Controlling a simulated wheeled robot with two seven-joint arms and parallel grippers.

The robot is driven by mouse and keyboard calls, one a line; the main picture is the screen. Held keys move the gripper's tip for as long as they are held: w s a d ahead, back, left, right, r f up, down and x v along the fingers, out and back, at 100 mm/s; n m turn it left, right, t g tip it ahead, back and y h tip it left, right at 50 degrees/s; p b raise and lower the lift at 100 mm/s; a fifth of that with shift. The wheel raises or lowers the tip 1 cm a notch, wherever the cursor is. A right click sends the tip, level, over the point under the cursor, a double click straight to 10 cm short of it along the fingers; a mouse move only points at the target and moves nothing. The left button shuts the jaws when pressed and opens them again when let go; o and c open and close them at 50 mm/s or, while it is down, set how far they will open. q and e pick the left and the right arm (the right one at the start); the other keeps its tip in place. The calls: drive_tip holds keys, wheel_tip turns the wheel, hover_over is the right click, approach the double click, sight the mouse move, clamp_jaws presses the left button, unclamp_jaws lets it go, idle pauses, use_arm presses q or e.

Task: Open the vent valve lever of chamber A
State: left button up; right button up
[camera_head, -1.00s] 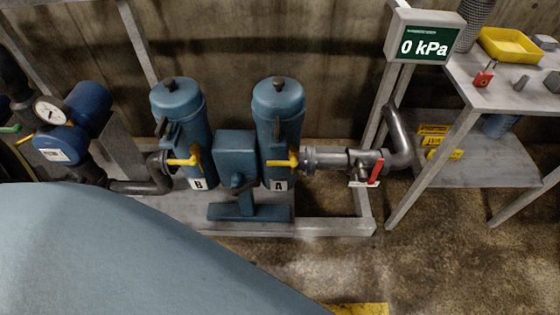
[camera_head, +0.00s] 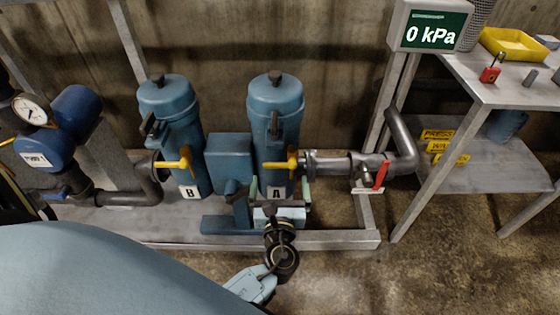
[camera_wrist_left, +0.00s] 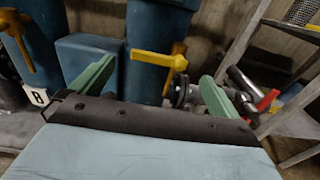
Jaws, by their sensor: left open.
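Chamber A is a blue canister (camera_head: 275,105) with a white label A (camera_head: 277,191). Its yellow vent valve lever (camera_head: 290,162) lies roughly sideways at the canister's lower front. My left gripper (camera_head: 280,186) is open and empty, just below and in front of the lever. In the left wrist view the lever (camera_wrist_left: 158,58) shows ahead, between the lines of the two green fingers (camera_wrist_left: 158,72), with its pivot toward the right finger. I cannot tell whether a finger touches it. The right gripper is not in view.
Chamber B (camera_head: 170,110), with its own yellow lever (camera_head: 180,163), stands to the left. A blue box (camera_head: 230,160) sits between the canisters. A pipe with a red handle (camera_head: 381,174) runs right from A. A display (camera_head: 428,34) reads 0 kPa. A side table (camera_head: 500,85) stands right.

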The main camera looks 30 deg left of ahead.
sight(280, 167)
use_arm(q)
drive_tip(key=b+x, duration=0.1)
drive_tip(key=x, duration=0.7)
drive_tip(key=shift+w+a+f, duration=0.1)
drive_tip(key=shift+w+a, duration=0.05)
drive_tip(key=shift+w, duration=0.15)
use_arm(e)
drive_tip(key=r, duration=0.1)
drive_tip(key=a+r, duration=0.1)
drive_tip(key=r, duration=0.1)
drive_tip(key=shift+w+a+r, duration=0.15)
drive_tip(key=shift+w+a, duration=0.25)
use_arm(q)
drive_tip(key=c, duration=1.3)
